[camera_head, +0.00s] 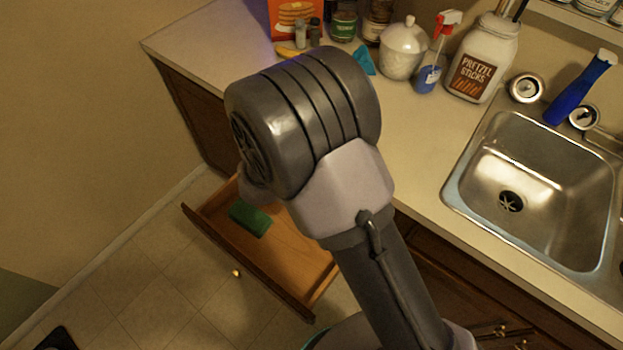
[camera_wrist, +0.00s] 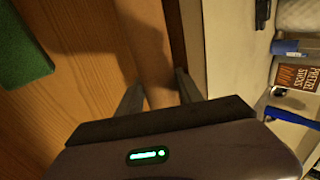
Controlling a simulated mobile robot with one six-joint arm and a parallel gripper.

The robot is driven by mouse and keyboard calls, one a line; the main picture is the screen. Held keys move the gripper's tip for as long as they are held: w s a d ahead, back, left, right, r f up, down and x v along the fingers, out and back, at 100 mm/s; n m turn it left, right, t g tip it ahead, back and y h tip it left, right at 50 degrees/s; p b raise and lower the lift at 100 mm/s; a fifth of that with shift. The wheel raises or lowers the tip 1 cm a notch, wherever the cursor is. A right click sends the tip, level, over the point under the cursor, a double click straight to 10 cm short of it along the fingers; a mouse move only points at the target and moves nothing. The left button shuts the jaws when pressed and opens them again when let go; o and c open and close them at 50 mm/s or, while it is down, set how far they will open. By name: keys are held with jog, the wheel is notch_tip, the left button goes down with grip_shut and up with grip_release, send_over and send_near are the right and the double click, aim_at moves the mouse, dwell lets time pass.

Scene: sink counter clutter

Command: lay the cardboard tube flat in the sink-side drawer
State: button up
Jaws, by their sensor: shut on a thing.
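The sink-side drawer (camera_head: 295,255) is pulled open below the counter, its wooden floor partly bare. It also shows in the wrist view (camera_wrist: 75,75). My gripper (camera_wrist: 158,95) is shut on the cardboard tube (camera_wrist: 150,45), a brown cylinder running away from between the fingers toward the top of the wrist view. The tube is over the drawer's counter-side part. I cannot tell whether it touches the drawer floor. In the head view my arm hides the gripper and the tube.
A green block (camera_head: 250,218) lies in the drawer's left part, clear of the tube. The counter edge (camera_wrist: 215,50) is close to the right of my gripper. A pretzel jar (camera_head: 482,62), a spray bottle (camera_head: 430,78) and a lidded white jar (camera_head: 402,50) stand on the counter beside the sink (camera_head: 535,185).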

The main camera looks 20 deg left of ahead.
notch_tip(320, 180, down, 10)
jog(key=b, duration=0.9)
jog(key=shift+f+b, duration=0.25)
jog(key=shift+b, duration=0.05)
jog(key=shift+s+d, duration=0.1)
jog(key=shift+s, duration=0.1)
jog(key=o, duration=1.4)
jog(key=shift+c, duration=0.2)
jog(key=p+v, duration=0.8)
jog(key=v, duration=0.9)
jog(key=shift+r+p, duration=0.4)
jog(key=shift+r, duration=0.1)
